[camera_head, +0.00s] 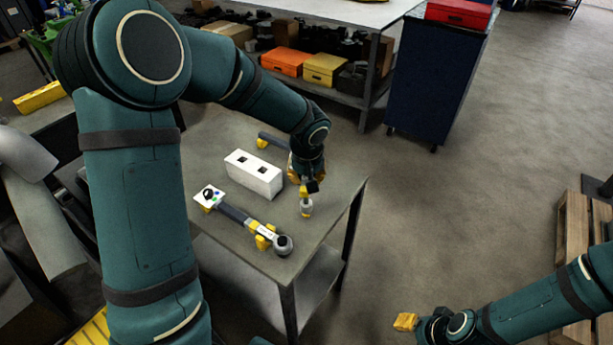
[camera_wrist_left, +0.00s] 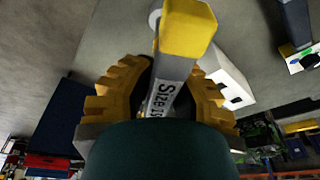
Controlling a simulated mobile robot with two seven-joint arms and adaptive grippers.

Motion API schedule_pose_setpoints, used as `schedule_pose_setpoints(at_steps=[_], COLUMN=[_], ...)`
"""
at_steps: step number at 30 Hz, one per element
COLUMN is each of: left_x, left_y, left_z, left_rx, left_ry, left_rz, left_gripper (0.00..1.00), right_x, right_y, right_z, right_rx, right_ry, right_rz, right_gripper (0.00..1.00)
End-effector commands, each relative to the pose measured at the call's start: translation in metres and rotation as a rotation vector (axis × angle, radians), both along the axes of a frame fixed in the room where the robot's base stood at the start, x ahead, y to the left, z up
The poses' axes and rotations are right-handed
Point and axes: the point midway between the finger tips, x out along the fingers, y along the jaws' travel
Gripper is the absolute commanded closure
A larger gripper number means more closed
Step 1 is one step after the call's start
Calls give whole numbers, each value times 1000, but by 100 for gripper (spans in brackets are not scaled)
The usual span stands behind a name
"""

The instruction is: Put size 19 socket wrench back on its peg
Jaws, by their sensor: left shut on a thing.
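The socket wrench (camera_wrist_left: 170,85) is a grey shaft with a yellow end, labelled "Size 1" with the last digit hard to read. My left gripper (camera_head: 307,187) is shut on it, with the yellow fingers on both sides of the shaft in the left wrist view (camera_wrist_left: 165,95). In the head view the wrench's lower end (camera_head: 306,208) shows below the gripper, over the table's right part; whether it touches the table I cannot tell. A white block (camera_head: 262,181) with two dark square marks on top stands just left of the gripper. No peg is clearly seen. My right gripper (camera_head: 406,322) is away from the table, its opening unclear.
A long ratchet-like tool (camera_head: 234,213) lies on yellow supports at the table's (camera_head: 330,190) front. A white plate (camera_head: 214,193) with coloured dots is by its left end. Another dark handle (camera_head: 272,141) lies behind. A blue cabinet (camera_head: 437,75) and a pallet (camera_head: 572,235) stand on the floor.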

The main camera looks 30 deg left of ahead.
Motion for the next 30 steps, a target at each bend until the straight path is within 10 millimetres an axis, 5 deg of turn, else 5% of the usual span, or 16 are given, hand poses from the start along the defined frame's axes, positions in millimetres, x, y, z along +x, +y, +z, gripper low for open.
schedule_pose_setpoints(at_steps=[28, 29, 30], left_x=[0, 0, 0], left_y=[0, 0, 0], left_z=[-25, -24, -24], left_rx=[0, 0, 0], left_ry=[-1, -1, -1], left_rz=[0, 0, 0], left_gripper=[100, 74, 60], right_x=[0, 0, 0], right_y=[0, 0, 0], right_z=[-27, -26, -25], right_rx=[0, 0, 0], right_ry=[0, 0, 0], right_rz=[0, 0, 0], right_gripper=[53, 53, 53])
